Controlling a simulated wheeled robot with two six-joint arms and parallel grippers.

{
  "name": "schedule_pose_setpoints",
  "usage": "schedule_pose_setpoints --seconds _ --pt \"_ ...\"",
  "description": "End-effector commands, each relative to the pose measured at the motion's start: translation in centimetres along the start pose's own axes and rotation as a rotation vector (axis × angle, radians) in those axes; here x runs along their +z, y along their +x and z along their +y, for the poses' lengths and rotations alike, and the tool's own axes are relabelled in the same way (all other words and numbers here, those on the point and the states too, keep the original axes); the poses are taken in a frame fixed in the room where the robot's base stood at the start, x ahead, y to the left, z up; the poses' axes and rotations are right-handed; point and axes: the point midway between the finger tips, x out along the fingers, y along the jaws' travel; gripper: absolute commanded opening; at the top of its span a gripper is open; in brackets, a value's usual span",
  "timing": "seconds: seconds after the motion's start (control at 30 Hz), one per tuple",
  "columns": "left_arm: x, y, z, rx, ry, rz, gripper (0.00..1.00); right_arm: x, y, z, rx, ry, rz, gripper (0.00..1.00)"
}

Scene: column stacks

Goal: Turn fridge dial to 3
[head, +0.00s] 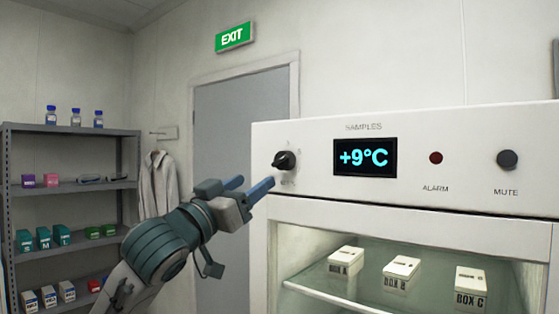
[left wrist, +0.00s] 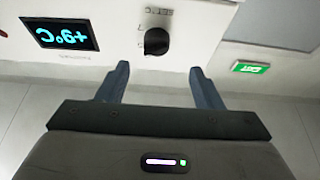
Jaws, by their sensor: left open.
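The fridge dial (head: 285,161) is a black knob on the left of the white fridge panel (head: 410,190). Its surrounding marks are too small to read. The display (head: 365,157) beside it reads +9°C. My left gripper (head: 249,187) is open and empty, just left of and below the dial in the head view. In the left wrist view the dial (left wrist: 156,41) lies ahead of the gap between the open fingers (left wrist: 160,88), apart from them. The display (left wrist: 66,33) also shows there, upside down. My right gripper is not in view.
A red ALARM light (head: 436,158) and a dark MUTE button (head: 507,159) sit farther right on the panel. Boxes, including Box C (head: 471,283), stand inside the fridge below. A grey shelf (head: 70,190) with bottles and boxes stands at left. A grey door (head: 235,240) is behind my arm.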

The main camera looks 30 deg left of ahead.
Motion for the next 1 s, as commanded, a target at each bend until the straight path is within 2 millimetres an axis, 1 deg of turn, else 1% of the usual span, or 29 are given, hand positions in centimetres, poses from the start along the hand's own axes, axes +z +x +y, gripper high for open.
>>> schedule_pose_setpoints --seconds 0.03,0.3,0.53,0.7,1.0 --pt "-0.4 0.9 0.1 0.002 -0.006 -0.002 0.60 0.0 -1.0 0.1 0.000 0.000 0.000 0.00" --pt "-0.4 4.7 0.0 0.000 -0.007 -0.002 0.60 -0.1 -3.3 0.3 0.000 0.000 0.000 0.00" --pt "-0.2 7.5 0.0 0.000 -0.004 -0.002 0.60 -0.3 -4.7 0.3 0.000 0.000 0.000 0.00" --pt "-0.1 8.4 0.0 -0.001 -0.001 -0.001 0.60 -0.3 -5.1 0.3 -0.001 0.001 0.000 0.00" --pt "0.1 8.6 0.0 -0.001 0.001 -0.001 0.60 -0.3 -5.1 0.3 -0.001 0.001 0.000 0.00"
